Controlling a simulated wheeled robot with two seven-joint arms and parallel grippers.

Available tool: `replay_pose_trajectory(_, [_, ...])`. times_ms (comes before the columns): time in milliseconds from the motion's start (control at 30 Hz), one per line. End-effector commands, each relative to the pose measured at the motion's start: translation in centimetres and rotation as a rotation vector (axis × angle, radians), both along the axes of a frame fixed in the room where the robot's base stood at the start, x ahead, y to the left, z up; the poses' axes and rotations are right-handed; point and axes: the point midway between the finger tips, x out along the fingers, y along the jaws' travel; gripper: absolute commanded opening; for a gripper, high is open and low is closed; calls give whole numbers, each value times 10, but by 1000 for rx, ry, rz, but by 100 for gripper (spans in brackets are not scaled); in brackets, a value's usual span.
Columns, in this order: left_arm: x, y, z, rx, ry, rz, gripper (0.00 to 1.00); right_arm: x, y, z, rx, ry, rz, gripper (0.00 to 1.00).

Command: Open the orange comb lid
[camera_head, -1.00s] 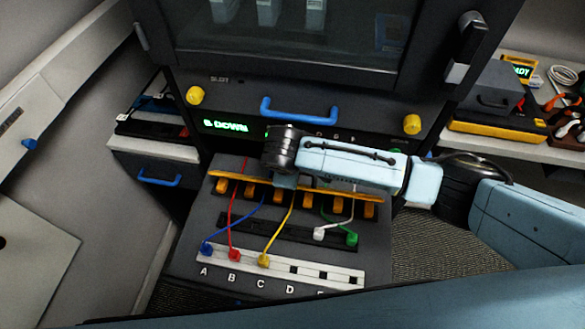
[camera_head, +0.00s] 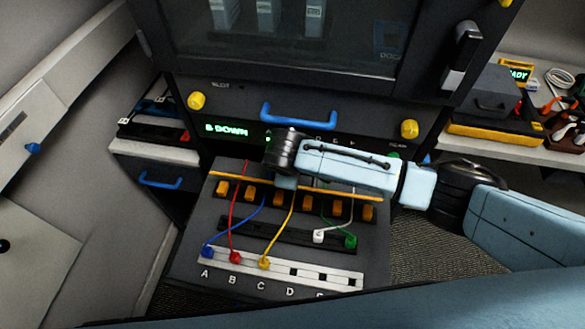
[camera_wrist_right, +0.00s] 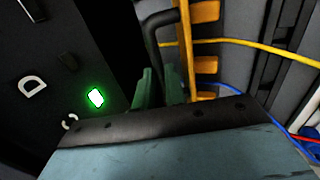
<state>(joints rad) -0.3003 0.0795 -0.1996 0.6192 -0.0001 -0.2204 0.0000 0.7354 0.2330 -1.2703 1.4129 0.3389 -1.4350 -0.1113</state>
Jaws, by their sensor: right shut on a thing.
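The orange comb lid (camera_head: 345,192) is a thin bar seen nearly edge-on across the upper part of the dark cable panel (camera_head: 190,250), with a row of orange blocks (camera_head: 250,192) below it. In the right wrist view the lid (camera_wrist_right: 187,55) runs beside a dark curved handle (camera_wrist_right: 153,45). My right gripper (camera_head: 286,183) is at the lid's middle; its green fingers (camera_wrist_right: 158,88) are shut on the handle. The hand hides part of the lid in the head view. My left gripper is not in view.
Blue, red and yellow cables (camera_head: 281,237) run from under the lid to lettered sockets on a white strip (camera_head: 330,277). White and green plugs (camera_head: 350,241) sit on a dark strip. A dark cabinet with a blue handle (camera_head: 298,112) stands close behind the hand.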

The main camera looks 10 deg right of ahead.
Motion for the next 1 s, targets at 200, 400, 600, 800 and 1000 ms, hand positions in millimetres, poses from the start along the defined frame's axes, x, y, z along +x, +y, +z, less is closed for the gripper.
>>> replay_pose_trajectory(200, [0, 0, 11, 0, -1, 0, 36, 13, -4, 3, 1, -8, -2, 0])
replay_pose_trajectory(400, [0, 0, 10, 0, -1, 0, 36, 14, -4, 4, 1, -12, -1, 0])
replay_pose_trajectory(600, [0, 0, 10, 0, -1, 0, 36, 14, -4, 3, 1, -10, -1, 32])
replay_pose_trajectory(800, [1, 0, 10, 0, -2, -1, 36, 12, -4, 2, 1, -7, -1, 34])
replay_pose_trajectory(1000, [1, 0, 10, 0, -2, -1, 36, 10, -3, 6, 1, -6, 0, 34])
